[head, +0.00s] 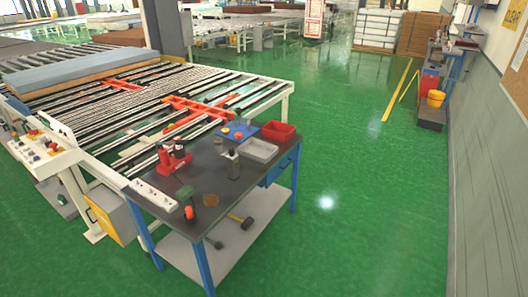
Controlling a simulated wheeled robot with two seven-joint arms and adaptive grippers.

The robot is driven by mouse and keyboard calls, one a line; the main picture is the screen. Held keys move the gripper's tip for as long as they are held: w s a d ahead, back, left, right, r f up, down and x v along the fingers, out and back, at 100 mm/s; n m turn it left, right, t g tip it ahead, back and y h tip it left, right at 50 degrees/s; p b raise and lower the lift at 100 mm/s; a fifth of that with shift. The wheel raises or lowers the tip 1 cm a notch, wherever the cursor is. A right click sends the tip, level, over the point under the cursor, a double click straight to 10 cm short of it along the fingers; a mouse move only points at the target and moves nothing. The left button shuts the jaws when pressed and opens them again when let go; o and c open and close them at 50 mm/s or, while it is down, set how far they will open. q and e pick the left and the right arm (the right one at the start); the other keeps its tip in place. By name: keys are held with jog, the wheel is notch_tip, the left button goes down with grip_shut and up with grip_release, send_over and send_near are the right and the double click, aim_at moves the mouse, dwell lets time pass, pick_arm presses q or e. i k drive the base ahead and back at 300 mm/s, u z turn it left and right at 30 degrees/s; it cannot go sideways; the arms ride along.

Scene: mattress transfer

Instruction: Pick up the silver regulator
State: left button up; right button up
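No gripper of mine shows in the head view. A small upright grey object with a dark body (233,166) stands on the dark-topped workbench (216,178), just left of the grey bin. It may be the silver regulator, but it is too small to be sure. Nothing is touching it from above.
The bench also holds a red bin (279,131), a grey bin (259,150), a blue mat (238,130), red items (175,158) and a white strip (154,193). A roller conveyor (140,97) stands behind. Green floor (350,200) is clear on the right.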

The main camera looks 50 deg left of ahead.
aim_at(232, 163)
jog(key=u, duration=0.2)
jog(key=i, duration=1.9)
jog(key=u, duration=1)
jog(key=i, duration=1.15)
jog(key=u, duration=1.65)
jog(key=i, duration=0.75)
jog(key=u, duration=0.55)
jog(key=k, duration=0.45)
jog(key=u, duration=0.05)
